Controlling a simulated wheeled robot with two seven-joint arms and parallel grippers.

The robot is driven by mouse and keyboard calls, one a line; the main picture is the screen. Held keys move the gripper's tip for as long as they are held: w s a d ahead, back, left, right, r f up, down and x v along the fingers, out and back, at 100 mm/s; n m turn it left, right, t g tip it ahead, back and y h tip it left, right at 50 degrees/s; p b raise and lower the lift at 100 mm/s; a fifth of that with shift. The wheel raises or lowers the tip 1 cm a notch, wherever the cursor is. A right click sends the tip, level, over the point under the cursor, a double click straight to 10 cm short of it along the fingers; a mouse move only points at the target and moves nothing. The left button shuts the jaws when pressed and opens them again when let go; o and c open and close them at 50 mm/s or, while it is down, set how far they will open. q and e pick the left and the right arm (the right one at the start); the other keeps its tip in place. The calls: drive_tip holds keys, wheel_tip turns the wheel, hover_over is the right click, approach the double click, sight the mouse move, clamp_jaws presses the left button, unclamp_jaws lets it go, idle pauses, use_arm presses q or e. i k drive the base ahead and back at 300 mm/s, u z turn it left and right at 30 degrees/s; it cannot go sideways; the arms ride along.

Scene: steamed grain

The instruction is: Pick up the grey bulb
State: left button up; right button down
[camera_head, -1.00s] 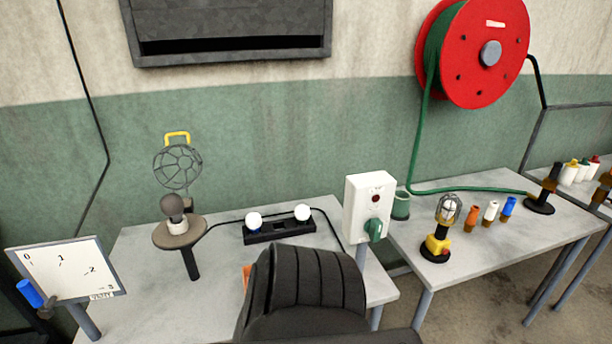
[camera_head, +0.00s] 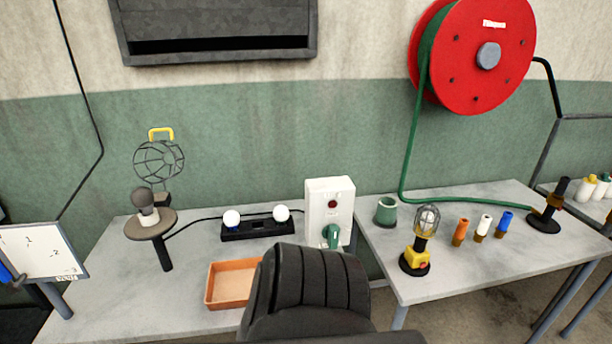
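The grey bulb (camera_head: 146,200) stands upright in a white socket (camera_head: 149,222) on a round stand (camera_head: 150,226) at the left of the left table. A wire cage with a yellow handle (camera_head: 160,160) stands just behind it. Neither of my grippers shows in the head view. A black, ribbed part (camera_head: 312,283), which looks like part of my own body, covers the bottom middle and hides some of the table's front.
A black holder (camera_head: 258,230) with two white bulbs (camera_head: 232,218) sits right of the stand. An orange tray (camera_head: 222,288) lies in front, partly hidden. A white switch box (camera_head: 328,200) stands at the table's right. A numbered board (camera_head: 45,250) stands at the left.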

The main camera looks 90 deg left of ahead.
sight(143, 198)
drive_tip(key=u, duration=2.15)
